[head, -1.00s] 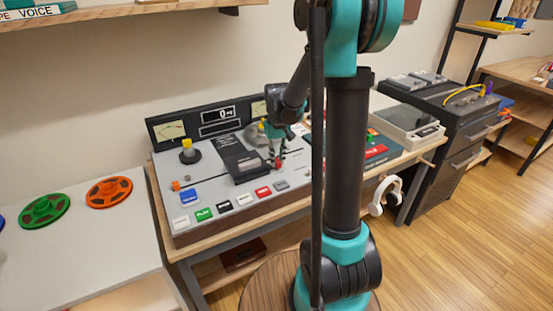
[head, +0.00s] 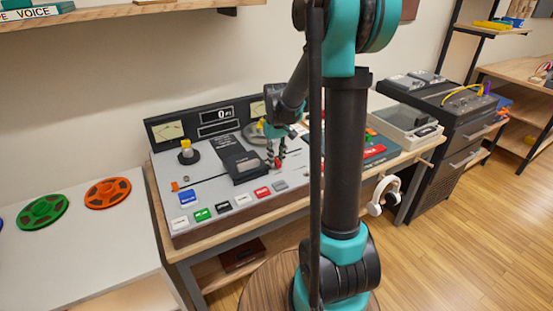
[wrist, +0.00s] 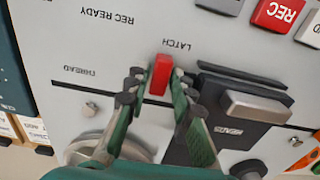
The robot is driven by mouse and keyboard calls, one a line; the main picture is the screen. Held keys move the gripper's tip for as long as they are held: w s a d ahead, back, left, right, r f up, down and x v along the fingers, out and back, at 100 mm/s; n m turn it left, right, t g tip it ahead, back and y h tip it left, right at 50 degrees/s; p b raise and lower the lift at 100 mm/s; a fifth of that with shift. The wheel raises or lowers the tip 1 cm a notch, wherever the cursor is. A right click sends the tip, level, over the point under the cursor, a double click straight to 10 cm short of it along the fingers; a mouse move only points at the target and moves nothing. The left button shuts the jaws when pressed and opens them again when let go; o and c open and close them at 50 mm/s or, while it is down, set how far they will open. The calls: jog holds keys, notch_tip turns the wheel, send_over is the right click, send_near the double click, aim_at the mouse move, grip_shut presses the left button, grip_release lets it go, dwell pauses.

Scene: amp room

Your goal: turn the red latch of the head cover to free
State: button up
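The red latch (wrist: 161,75) stands on the grey deck panel below the printed word LATCH in the wrist view. In the head view it is a small red spot (head: 278,164) beside the dark head cover (head: 241,164). The head cover (wrist: 255,107) lies just right of the latch in the wrist view. My gripper (wrist: 158,80) has one fingertip on each side of the latch. The fingers are partly open, and narrow gaps seem to show beside the latch. Whether either fingertip touches it is hard to tell.
A reel hub with a yellow top (head: 186,151) stands on the deck's left. A row of coloured buttons, with a red REC button (head: 262,192), runs along the front. Green (head: 43,212) and orange (head: 108,192) reels lie on the left table. White headphones (head: 383,195) hang at the right.

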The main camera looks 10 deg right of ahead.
aim_at(277, 160)
jog(key=shift+o, duration=1)
jog(key=shift+r, duration=0.1)
notch_tip(277, 160, up, 12)
jog(key=s+d+f+m+t, duration=0.1)
jog(key=s+f+m+t, duration=0.1)
jog(key=s+f, duration=0.5)
jog(key=s+d+f+m+t, duration=0.1)
jog(key=s+f, duration=0.6)
jog(key=s, duration=0.7)
jog(key=shift+d+f+m+t, duration=0.35)
jog(key=shift+m+t, duration=0.05)
jog(key=shift+t, duration=0.2)
